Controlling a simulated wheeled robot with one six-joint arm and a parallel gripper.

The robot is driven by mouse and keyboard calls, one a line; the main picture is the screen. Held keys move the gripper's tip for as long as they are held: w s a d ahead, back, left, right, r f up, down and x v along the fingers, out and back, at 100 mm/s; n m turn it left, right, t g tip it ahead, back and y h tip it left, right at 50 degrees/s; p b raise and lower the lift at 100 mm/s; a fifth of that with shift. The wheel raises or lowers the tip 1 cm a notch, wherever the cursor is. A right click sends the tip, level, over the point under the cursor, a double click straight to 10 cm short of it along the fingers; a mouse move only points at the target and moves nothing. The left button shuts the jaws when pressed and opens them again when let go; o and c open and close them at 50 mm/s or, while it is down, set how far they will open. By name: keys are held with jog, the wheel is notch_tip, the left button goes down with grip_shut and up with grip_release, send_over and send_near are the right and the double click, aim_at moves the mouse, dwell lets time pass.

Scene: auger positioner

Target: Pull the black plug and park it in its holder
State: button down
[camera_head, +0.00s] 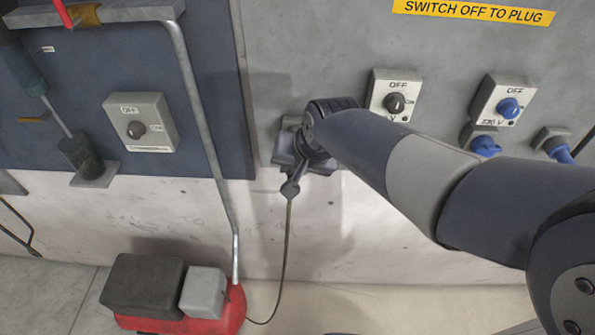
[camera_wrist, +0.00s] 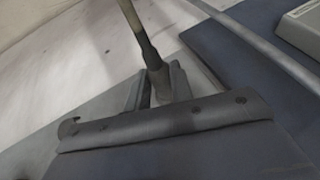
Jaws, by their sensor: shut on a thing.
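The black plug (camera_head: 290,188) shows in the head view as a dark end with a cable hanging down, at the grey wall below a switch box marked OFF. My gripper (camera_head: 300,165) is at the plug, mostly hidden behind my own wrist. In the wrist view my gripper (camera_wrist: 160,88) is shut on the dark plug body (camera_wrist: 152,58), with the cable running up from it. Whether the plug is still seated in a socket is hidden by the wrist. I cannot make out an empty holder for the black plug.
The black plug's switch box (camera_head: 395,97) and a second box with a blue knob (camera_head: 502,101) are on the wall. A blue plug (camera_head: 486,146) sits at right. A pipe (camera_head: 203,130) runs down at left to a red base (camera_head: 225,315). A grey OFF box (camera_head: 142,122) is at left.

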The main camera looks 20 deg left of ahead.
jog(key=shift+w+a, duration=0.15)
jog(key=shift+w, duration=0.4)
jog(key=shift+w+a, duration=0.2)
jog(key=shift+w, duration=0.55)
jog(key=shift+w+a, duration=0.2)
jog(key=shift+w, duration=0.5)
dwell(1.2)
jog(key=c, duration=1.2)
grip_release()
jog(key=shift+o, duration=0.2)
jog(key=v, duration=1)
jog(key=shift+r+b, duration=0.35)
jog(key=shift+b, duration=0.05)
jog(key=shift+s+d+f, duration=0.1)
